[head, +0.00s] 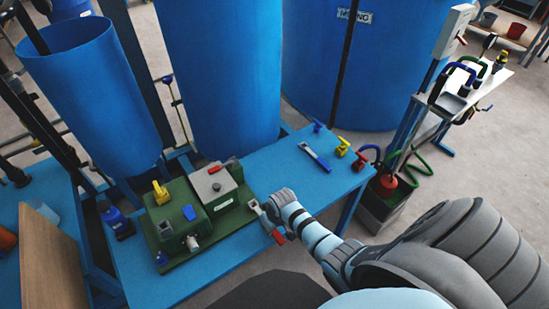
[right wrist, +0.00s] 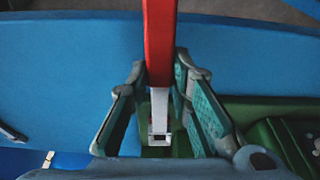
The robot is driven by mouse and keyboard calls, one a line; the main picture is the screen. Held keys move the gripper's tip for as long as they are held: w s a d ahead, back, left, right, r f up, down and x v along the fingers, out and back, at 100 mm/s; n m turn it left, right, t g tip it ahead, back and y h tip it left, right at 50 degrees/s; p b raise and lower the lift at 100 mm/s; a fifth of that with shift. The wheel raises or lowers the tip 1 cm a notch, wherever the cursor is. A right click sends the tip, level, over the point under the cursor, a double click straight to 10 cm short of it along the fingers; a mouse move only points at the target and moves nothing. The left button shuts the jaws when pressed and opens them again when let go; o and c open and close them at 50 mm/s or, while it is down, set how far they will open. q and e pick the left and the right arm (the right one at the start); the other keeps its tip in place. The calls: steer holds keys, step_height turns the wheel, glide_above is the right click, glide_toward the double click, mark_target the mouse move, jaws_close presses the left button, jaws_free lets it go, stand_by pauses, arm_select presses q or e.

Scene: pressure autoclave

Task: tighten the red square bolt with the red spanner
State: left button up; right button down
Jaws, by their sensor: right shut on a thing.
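My right gripper (head: 272,213) is shut on the red spanner, whose red handle (head: 279,236) sticks out below the fingers in the head view. In the right wrist view the red handle (right wrist: 159,45) runs down between the two fingers. Its grey shaft ends in a squarish head (right wrist: 159,133) over a green surface. In the head view this grey head (head: 254,204) is at the right end of the green machine (head: 230,222). A small red part (head: 214,169) lies on top of the machine's grey block. I cannot clearly make out the red square bolt near the spanner head. My left gripper is not in view.
The machine stands on a blue table (head: 275,170). A blue spanner (head: 315,157) and several small coloured handles lie towards the table's right end. A yellow handle (head: 161,193) sits on the machine. Large blue tanks (head: 215,70) stand behind. The table's middle is clear.

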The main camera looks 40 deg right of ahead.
steer(key=shift+w+a+m, duration=0.2)
steer(key=shift+a+m, duration=0.3)
steer(key=shift+s, duration=0.1)
steer(key=c, duration=1.4)
jaws_free()
steer(key=shift+o, duration=0.2)
steer(key=v, duration=1.2)
